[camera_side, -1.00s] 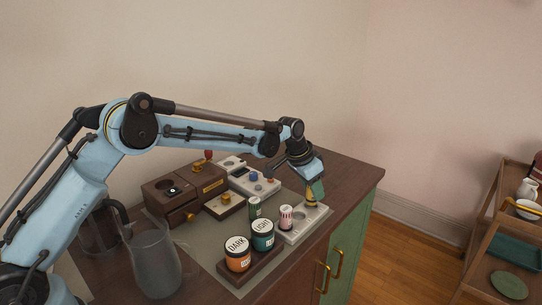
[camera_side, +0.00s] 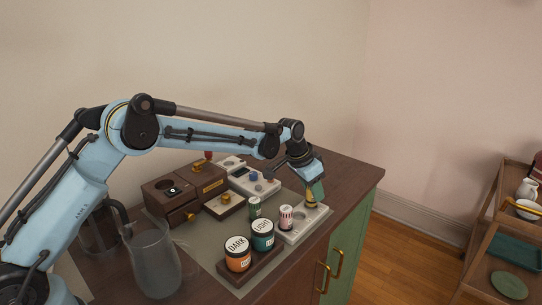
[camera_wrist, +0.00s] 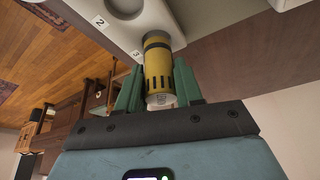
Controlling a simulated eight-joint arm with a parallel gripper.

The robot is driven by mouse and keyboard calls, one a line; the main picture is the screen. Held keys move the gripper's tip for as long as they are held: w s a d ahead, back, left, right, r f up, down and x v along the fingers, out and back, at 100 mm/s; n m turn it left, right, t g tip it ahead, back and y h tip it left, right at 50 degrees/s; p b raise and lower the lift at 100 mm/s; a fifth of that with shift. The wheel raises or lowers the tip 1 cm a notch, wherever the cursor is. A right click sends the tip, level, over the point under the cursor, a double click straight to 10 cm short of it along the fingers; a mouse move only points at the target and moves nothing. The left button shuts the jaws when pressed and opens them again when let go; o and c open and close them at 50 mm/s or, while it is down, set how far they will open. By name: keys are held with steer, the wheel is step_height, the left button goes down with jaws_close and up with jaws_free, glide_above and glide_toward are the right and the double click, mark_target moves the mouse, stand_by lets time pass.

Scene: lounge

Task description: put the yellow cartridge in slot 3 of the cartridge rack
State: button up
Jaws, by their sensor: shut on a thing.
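The yellow cartridge (camera_wrist: 158,72) with dark bands is between the green fingers of my gripper (camera_wrist: 157,92) in the wrist view. Its far end meets the pale cartridge rack (camera_wrist: 118,28) beside the label 3 (camera_wrist: 137,54). How deep it sits in that slot is hidden. In the side view, my gripper (camera_side: 315,188) is shut on the yellow cartridge (camera_side: 311,204) at the far end of the rack (camera_side: 300,232). A red-and-white striped cartridge (camera_side: 286,217) stands upright at the rack's left side.
A green cartridge (camera_side: 255,207) stands left of the rack. Two jars, orange DARK (camera_side: 238,258) and teal LIGHT (camera_side: 262,237), stand on a wooden tray (camera_side: 252,274). A glass pitcher (camera_side: 154,265) is at front left. The cabinet top right of the rack is clear.

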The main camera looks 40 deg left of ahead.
steer(key=shift+f, duration=0.85)
steer(key=o, duration=1.1)
steer(key=shift+v, duration=3.75)
steer(key=shift+s+r, duration=0.1)
steer(key=s+a+r+n+t, duration=0.25)
steer(key=s+r, duration=0.55)
steer(key=s, duration=0.6)
steer(key=shift+n+t+y, duration=0.35)
steer(key=shift+n+y, duration=0.45)
steer(key=shift+n, duration=0.05)
steer(key=s+a+f, duration=0.1)
steer(key=s, duration=0.3)
steer(key=s+a+f, duration=0.1)
steer(key=s, duration=0.4)
steer(key=s+a+f, duration=0.1)
steer(key=s+f, duration=0.1)
steer(key=s, duration=0.3)
